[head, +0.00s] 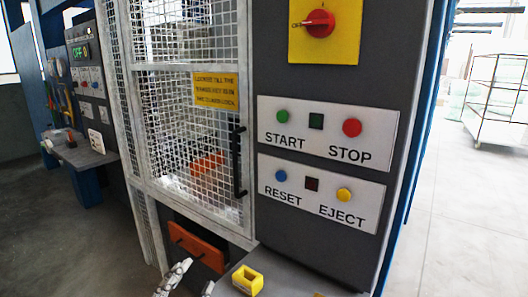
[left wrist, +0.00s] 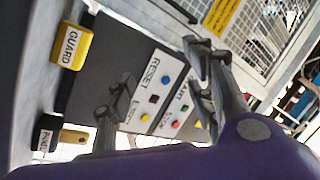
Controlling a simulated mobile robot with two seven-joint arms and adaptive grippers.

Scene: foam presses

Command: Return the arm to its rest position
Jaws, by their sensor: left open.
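My left gripper (head: 190,284) shows at the bottom edge of the head view, its two fingertips apart. In the left wrist view the same gripper (left wrist: 155,72) is open, with nothing between its fingers. In the head view a yellow block (head: 248,280) with an opening in its top sits on a grey ledge, just right of my fingertips and apart from them. The left wrist view shows a yellow block marked GUARD (left wrist: 72,47) and a black block marked PANEL (left wrist: 46,134) with a yellow piece at it. My right gripper is in neither view.
A mesh guard door (head: 190,110) with a black handle (head: 239,160) stands ahead. Right of it are START/STOP and RESET/EJECT button plates (head: 325,130) and a red rotary switch (head: 319,22). An orange drawer front (head: 196,247) is below the door. Open floor lies to the right.

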